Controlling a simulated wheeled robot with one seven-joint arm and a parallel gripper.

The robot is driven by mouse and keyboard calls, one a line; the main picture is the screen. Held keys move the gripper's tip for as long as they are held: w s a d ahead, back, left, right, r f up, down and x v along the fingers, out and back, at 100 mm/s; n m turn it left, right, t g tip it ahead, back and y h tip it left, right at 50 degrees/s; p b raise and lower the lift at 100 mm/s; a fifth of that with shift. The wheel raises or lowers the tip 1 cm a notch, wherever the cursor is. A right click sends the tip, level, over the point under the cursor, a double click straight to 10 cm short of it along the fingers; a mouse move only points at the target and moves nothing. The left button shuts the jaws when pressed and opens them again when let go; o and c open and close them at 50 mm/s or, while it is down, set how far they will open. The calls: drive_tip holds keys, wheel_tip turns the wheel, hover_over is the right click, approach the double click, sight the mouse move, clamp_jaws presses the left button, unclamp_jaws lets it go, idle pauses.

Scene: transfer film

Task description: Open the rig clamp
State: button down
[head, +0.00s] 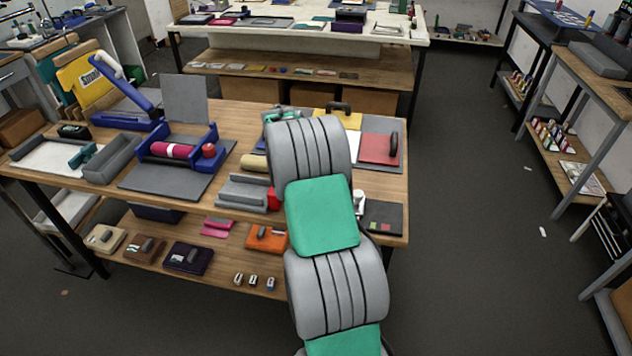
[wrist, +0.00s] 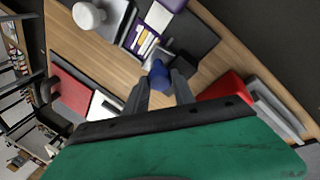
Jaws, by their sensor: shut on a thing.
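In the wrist view, the two dark fingers of my gripper (wrist: 162,88) are shut on a blue handle (wrist: 158,72). The handle stands at the near end of a small rig with a pale grey part (wrist: 156,20) and a purple block (wrist: 172,4). White and yellow strips (wrist: 144,42) lie beside it. The handle looks like that of the rig clamp, but its joint is partly hidden by the fingers. In the head view my own arm covers the gripper and this rig.
In the wrist view, a red block (wrist: 226,88) and a grey stepped block (wrist: 272,108) lie right of my gripper. A red board (wrist: 72,88) lies left, and a white knob (wrist: 88,15) stands upper left. In the head view, a blue roller rig (head: 206,135) stands on the wooden table (head: 240,112).

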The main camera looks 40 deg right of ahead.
drive_tip(key=shift+w+a+f+g+h+p, duration=0.15)
drive_tip(key=shift+w+a+g+h+p, duration=0.35)
drive_tip(key=shift+w+g+h, duration=0.4)
drive_tip(key=shift+s, duration=0.2)
drive_tip(key=c, duration=1.3)
unclamp_jaws()
drive_tip(key=shift+a, duration=0.1)
drive_tip(key=shift+o, duration=1.2)
drive_tip(key=v, duration=0.7)
drive_tip(key=shift+r+b, duration=0.35)
drive_tip(key=shift+b, duration=0.1)
drive_tip(key=shift+w+r, duration=0.1)
drive_tip(key=shift+w, duration=0.05)
